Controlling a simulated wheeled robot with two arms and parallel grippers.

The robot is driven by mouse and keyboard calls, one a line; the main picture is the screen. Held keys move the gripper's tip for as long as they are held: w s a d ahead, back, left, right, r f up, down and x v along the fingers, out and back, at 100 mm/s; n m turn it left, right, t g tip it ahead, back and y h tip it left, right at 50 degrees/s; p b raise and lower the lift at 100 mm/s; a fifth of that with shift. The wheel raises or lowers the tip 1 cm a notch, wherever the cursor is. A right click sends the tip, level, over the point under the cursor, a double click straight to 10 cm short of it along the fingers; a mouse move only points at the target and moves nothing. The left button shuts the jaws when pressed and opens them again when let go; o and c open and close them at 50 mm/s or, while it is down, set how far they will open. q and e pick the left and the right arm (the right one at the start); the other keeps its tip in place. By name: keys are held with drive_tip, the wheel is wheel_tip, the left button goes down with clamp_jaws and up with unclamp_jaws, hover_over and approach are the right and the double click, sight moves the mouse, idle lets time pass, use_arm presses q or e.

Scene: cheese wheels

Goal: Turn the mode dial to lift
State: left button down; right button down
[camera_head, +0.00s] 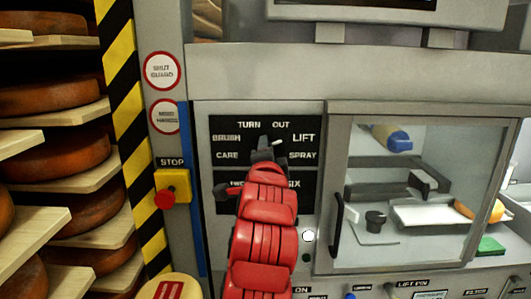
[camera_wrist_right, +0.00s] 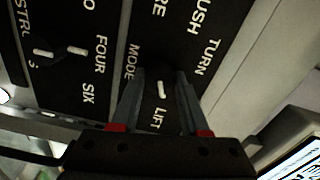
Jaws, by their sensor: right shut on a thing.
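The black mode dial (camera_wrist_right: 161,88) is between the fingers of my right gripper (camera_wrist_right: 160,108) in the right wrist view. Its white pointer mark lies toward the word LIFT. In the head view my right gripper (camera_head: 265,152) reaches up to the dark label plate, and the white pointer (camera_head: 277,143) shows beside the fingertips, slanting up and right toward LIFT (camera_head: 303,138). The fingers are shut on the dial, and they hide most of it in the head view. My left gripper is not in view.
Below is another dark plate (camera_head: 308,205) with numbered positions, partly hidden by my red arm. A red stop button (camera_head: 164,198) on a yellow box is to the left. A glazed door with a black handle (camera_head: 337,225) is to the right. Shelves of cheese wheels (camera_head: 70,155) stand far left.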

drive_tip(key=shift+c, duration=2.1)
unclamp_jaws()
drive_tip(key=shift+d, duration=0.1)
drive_tip(key=s+b, duration=0.4)
drive_tip(key=s, duration=1.3)
drive_tip(key=shift+s, duration=0.2)
